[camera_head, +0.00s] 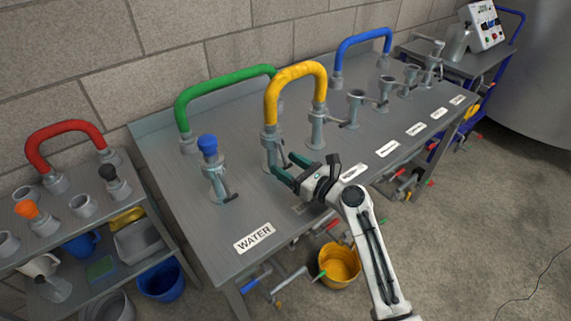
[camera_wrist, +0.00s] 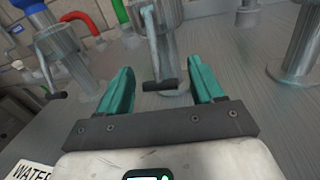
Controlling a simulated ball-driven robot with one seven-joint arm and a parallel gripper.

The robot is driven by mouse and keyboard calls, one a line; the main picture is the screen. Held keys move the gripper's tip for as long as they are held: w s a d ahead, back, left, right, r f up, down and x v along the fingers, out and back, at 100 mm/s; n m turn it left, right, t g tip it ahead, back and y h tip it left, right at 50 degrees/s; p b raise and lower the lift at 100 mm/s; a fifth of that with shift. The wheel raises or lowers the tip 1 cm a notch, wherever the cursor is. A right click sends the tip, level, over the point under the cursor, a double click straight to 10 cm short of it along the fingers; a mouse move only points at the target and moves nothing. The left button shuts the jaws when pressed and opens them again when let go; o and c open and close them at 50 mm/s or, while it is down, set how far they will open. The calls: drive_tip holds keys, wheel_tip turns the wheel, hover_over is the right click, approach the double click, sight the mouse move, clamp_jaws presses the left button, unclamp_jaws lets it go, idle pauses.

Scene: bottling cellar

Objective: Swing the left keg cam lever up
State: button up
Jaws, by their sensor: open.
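My gripper (camera_head: 281,160) has two teal fingers and is open at the post under the yellow hose's left end. In the wrist view my gripper (camera_wrist: 160,68) has a grey cam lever (camera_wrist: 153,50) between its fingertips. This lever hangs down from its coupling and ends in a dark handle (camera_wrist: 160,86). The fingers are on either side of it, with no clear contact. In the head view my gripper partly hides this coupling (camera_head: 270,135). Another lever (camera_wrist: 58,95) is on the blue-capped post (camera_head: 214,175) to the left. The label near my gripper is mostly hidden.
The steel bench (camera_head: 190,215) has a WATER label (camera_head: 254,238) at its near left. A green hose (camera_head: 225,85), a yellow hose (camera_head: 295,72) and a blue hose (camera_head: 362,40) arch over it. More posts stand to the right. A yellow bucket (camera_head: 340,268) is on the floor.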

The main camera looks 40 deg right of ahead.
drive_tip(key=shift+w+a, duration=0.15)
drive_tip(key=shift+w, duration=0.35)
clamp_jaws()
idle(0.3)
